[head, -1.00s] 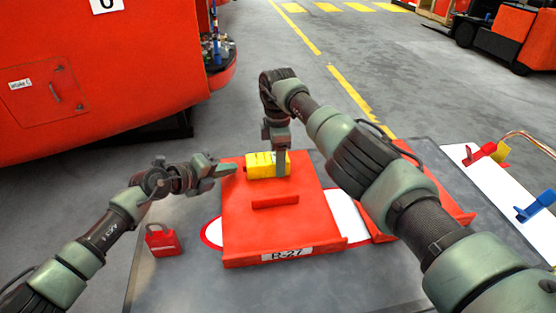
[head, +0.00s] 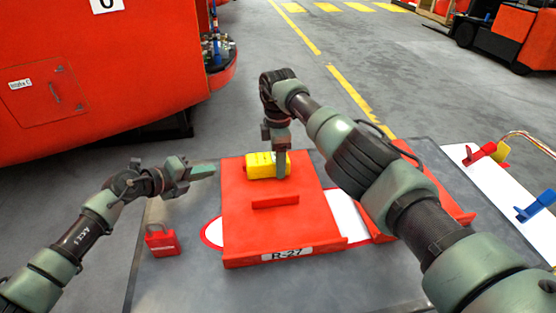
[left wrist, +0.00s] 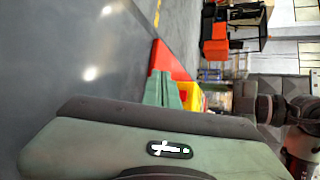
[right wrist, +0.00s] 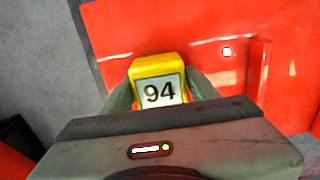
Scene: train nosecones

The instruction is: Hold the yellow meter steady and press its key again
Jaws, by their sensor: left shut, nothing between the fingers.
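The yellow meter (head: 262,166) lies on the far part of the red panel marked R-27. In the right wrist view the yellow meter (right wrist: 158,72) shows a white display reading 94. My right gripper (head: 281,165) comes down on it from above, with a finger on each side of the meter, and appears shut on it. My left gripper (head: 208,171) is shut and empty, to the left of the meter and apart from it. In the left wrist view its fingers (left wrist: 165,92) point toward the meter (left wrist: 190,96). The meter's key cannot be made out clearly.
The red panel (head: 240,215) has a raised bar in its middle and lies on a grey table (head: 190,280). A red padlock (head: 161,241) lies at the left. Red and blue clamp-like pieces (head: 537,206) are on a white surface at the right.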

